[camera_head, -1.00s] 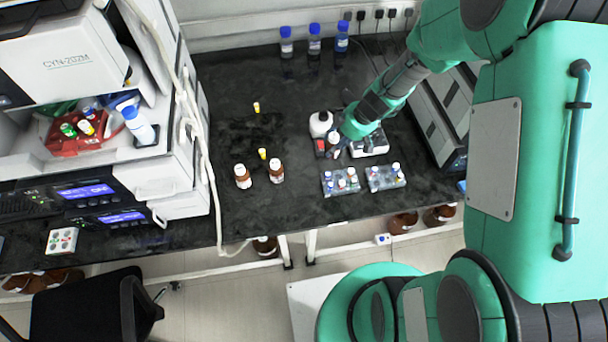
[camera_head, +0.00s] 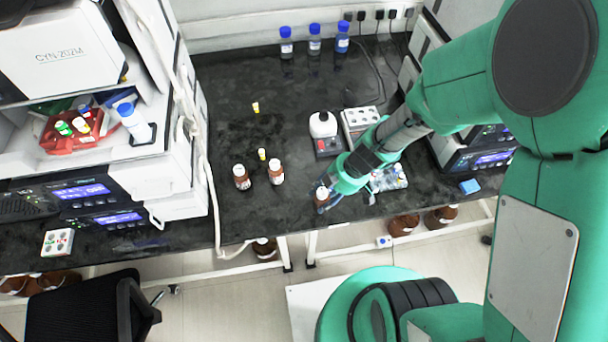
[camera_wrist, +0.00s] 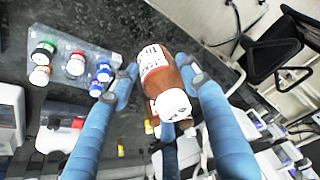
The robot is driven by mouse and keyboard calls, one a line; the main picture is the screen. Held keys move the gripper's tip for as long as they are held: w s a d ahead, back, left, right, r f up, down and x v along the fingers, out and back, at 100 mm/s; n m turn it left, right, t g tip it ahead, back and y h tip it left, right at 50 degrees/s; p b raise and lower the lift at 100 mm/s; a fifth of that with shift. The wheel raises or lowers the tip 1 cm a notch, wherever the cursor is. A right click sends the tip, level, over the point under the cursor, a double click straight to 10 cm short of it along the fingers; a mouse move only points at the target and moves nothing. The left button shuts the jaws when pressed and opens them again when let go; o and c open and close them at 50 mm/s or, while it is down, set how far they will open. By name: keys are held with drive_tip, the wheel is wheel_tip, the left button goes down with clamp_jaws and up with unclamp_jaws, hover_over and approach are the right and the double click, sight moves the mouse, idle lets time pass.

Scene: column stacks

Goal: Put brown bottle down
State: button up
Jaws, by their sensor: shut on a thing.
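The brown bottle (camera_wrist: 162,84) has a white cap and a white label. My gripper (camera_wrist: 165,75) is shut on it, with blue fingers on both sides of the bottle in the wrist view. In the head view the held brown bottle (camera_head: 322,194) is at the tip of my gripper (camera_head: 331,192), over the front part of the black bench (camera_head: 225,215). I cannot tell whether its base touches the bench. Two similar brown bottles (camera_head: 241,178) (camera_head: 276,173) stand upright on the bench to the left.
A rack of small vials (camera_head: 392,178) is partly hidden behind my arm; vials also show in the wrist view (camera_wrist: 75,66). A white device (camera_head: 322,128) and a white block with holes (camera_head: 360,119) stand behind. Blue-capped bottles (camera_head: 314,42) line the back.

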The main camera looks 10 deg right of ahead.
drive_tip(key=shift+w, duration=0.15)
drive_tip(key=w+a+f, duration=0.1)
drive_tip(key=w+a, duration=0.1)
drive_tip(key=w, duration=1.3)
drive_tip(key=shift+w+a+f, duration=0.25)
drive_tip(key=shift+w, duration=0.05)
drive_tip(key=shift+f+b, duration=0.45)
drive_tip(key=shift+f, duration=1.3)
drive_tip(key=shift+f, duration=0.15)
drive_tip(key=o, duration=1.3)
